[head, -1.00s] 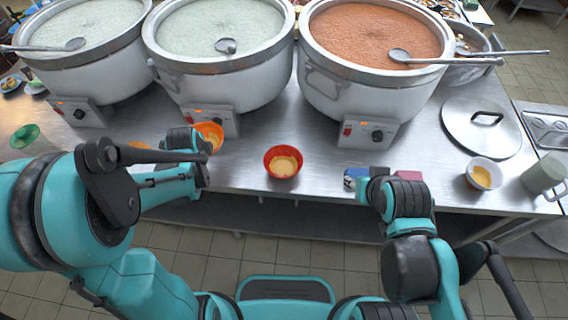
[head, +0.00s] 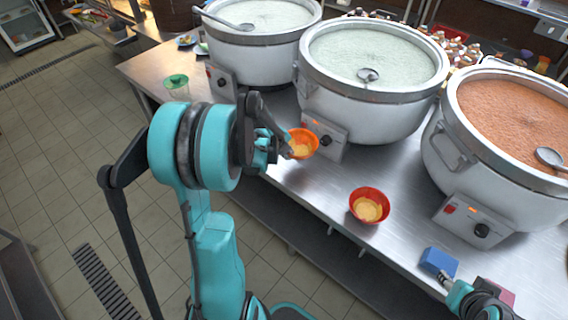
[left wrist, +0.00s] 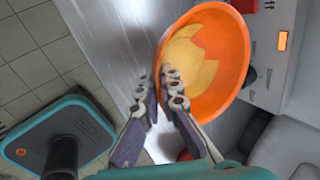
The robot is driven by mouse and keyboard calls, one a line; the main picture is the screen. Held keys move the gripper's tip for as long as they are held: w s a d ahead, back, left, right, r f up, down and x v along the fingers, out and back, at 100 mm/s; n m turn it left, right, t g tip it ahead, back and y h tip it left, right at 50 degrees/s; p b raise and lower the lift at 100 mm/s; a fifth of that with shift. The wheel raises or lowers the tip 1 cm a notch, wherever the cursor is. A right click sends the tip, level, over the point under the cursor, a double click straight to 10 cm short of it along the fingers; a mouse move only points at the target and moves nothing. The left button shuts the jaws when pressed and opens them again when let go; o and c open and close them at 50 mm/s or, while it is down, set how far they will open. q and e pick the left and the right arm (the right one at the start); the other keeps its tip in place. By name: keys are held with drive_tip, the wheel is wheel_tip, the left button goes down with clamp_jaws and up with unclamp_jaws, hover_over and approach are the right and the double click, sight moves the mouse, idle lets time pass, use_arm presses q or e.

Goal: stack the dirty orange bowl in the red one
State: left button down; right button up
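The orange bowl (head: 305,143) with yellowish residue stands on the steel counter in front of the middle pot. My left gripper (head: 286,146) is at its left rim. In the left wrist view the fingers (left wrist: 157,82) are a little apart, with a narrow gap between them; the right finger overlaps the orange bowl (left wrist: 222,75) at its rim. I cannot tell whether they touch it. The red bowl (head: 369,206), also with residue, stands upright to the right, near the counter's front edge. My right gripper (head: 448,280) is partly in view at the lower right, by a blue block.
Large stockpots (head: 372,85) line the back of the counter, their control boxes (head: 325,138) close behind the bowls. The blue block (head: 439,262) and a pink one (head: 501,292) lie at right. The counter between the bowls is clear.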

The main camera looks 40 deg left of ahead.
use_arm(q)
drive_tip(key=a+f, duration=0.2)
drive_tip(key=a, duration=0.1)
drive_tip(key=shift+w+a+b, duration=0.1)
drive_tip(key=shift+w+b, duration=0.25)
wheel_tip(320, 180, down, 4)
drive_tip(key=shift+f+b, duration=0.1)
drive_tip(key=shift+b, duration=0.9)
drive_tip(key=c, duration=2.1)
unclamp_jaws()
drive_tip(key=o, duration=0.4)
